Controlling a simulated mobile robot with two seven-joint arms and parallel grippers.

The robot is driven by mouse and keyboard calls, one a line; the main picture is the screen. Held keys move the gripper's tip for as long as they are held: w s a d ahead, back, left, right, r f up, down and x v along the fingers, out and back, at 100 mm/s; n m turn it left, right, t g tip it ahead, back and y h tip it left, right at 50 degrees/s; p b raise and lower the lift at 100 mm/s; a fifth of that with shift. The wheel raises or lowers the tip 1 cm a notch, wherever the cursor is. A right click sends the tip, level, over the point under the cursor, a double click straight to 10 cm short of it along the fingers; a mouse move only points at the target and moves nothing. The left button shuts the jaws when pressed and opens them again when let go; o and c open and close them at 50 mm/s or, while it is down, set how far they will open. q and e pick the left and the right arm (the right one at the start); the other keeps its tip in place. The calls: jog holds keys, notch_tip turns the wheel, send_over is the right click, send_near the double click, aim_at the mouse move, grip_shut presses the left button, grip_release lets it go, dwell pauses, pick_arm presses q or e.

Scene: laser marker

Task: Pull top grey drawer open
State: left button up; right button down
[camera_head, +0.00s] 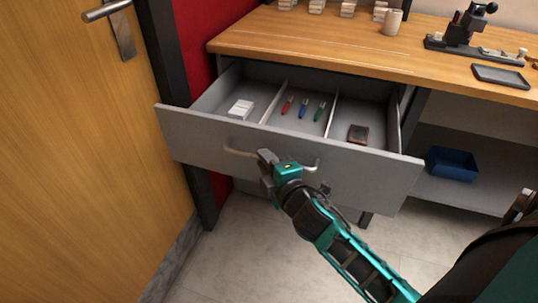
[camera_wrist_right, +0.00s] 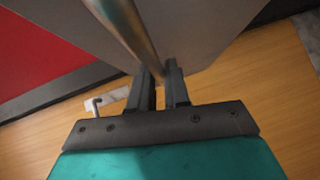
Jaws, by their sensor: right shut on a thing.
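The top grey drawer (camera_head: 200,140) stands well open below the wooden desk top in the head view. Its curved metal handle (camera_head: 240,153) runs across the front panel. My right gripper (camera_head: 266,158) is at the middle of the handle, shut on it. In the right wrist view the handle bar (camera_wrist_right: 132,32) runs down to between the two dark fingers (camera_wrist_right: 163,84). The drawer has three compartments: a white box (camera_head: 241,109) in the left one, red, blue (camera_head: 303,108) and green markers in the middle one, and a small brown item (camera_head: 358,134) in the right one. My left gripper is not in view.
A wooden door (camera_head: 80,150) with a metal lever handle stands at the left. A blue bin (camera_head: 452,163) sits on the shelf at the right. A cup (camera_head: 392,22), a dark device (camera_head: 466,27) and a dark tray (camera_head: 500,76) are on the desk top (camera_head: 330,45). Floor is clear in front.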

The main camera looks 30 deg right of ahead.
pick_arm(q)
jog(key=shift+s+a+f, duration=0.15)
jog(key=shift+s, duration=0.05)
pick_arm(e)
jog(key=c, duration=1.2)
grip_release()
jog(key=shift+o, duration=0.2)
jog(key=shift+s, duration=0.15)
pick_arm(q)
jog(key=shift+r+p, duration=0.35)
pick_arm(e)
jog(key=s+r, duration=0.2)
jog(key=s, duration=1)
jog(key=shift+s+a, duration=0.25)
jog(key=shift+a, duration=0.2)
pick_arm(q)
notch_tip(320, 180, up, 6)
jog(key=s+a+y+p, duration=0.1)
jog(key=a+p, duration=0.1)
jog(key=p, duration=0.8)
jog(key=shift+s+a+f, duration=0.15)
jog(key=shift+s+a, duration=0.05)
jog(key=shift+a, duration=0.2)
pick_arm(e)
jog(key=s+a+f+m+g+y, duration=0.3)
jog(key=a+f+m+g, duration=0.2)
jog(key=m, duration=0.8)
jog(key=shift+a+f+g, duration=0.3)
jog(key=shift+a+f, duration=0.1)
jog(key=shift+a, duration=0.35)
